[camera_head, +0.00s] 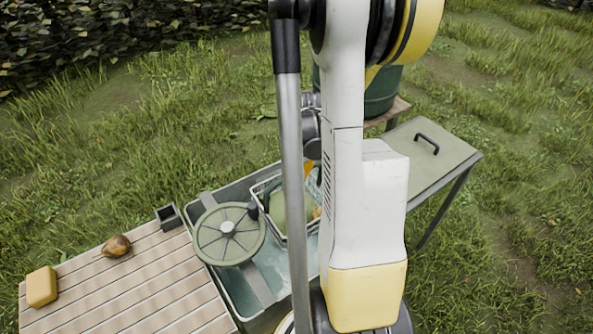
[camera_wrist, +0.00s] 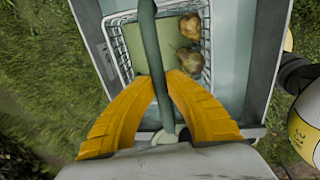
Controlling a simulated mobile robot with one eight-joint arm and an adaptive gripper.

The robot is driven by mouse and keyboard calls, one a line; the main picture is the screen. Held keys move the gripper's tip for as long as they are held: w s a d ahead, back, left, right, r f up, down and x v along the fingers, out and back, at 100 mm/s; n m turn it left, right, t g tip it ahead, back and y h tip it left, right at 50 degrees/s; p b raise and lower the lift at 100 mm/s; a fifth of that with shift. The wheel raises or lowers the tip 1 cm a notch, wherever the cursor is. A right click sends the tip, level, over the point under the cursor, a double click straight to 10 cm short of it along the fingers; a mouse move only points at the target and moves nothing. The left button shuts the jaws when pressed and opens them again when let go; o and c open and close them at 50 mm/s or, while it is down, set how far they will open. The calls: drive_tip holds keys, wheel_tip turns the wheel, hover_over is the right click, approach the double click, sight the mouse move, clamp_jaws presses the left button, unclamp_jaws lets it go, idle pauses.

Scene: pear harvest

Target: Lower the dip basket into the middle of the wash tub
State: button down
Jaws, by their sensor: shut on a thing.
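The dip basket (camera_wrist: 122,64) is a white wire basket with a green base and a dark green handle (camera_wrist: 147,30). Two brownish pears (camera_wrist: 190,40) lie in it. My gripper (camera_wrist: 162,82) has its yellow fingers shut on the handle, above the basket. In the head view the basket (camera_head: 268,187) shows at the far part of the grey wash tub (camera_head: 222,287), partly hidden behind my arm. The tub's water shows beside the basket, and its rim (camera_wrist: 268,60) is in the wrist view. I cannot tell how deep the basket sits.
A green spoked wheel (camera_head: 215,245) sits over the tub's left side on a grey crossbar. A slatted table (camera_head: 150,285) at the left holds a pear (camera_head: 117,246), a yellow block (camera_head: 41,287) and a small dark box (camera_head: 168,217). A grey handled panel (camera_head: 440,165) is at the right.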

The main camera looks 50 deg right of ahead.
wheel_tip(320, 180, down, 13)
drive_tip(key=b, duration=0.9)
drive_tip(key=shift+f+b, duration=0.15)
drive_tip(key=shift+b, duration=0.15)
drive_tip(key=shift+s+a+f+b, duration=0.25)
drive_tip(key=shift+s+f+b, duration=0.25)
drive_tip(key=shift+s, duration=0.25)
idle(0.4)
drive_tip(key=c, duration=1.4)
unclamp_jaws()
drive_tip(key=shift+r, duration=0.1)
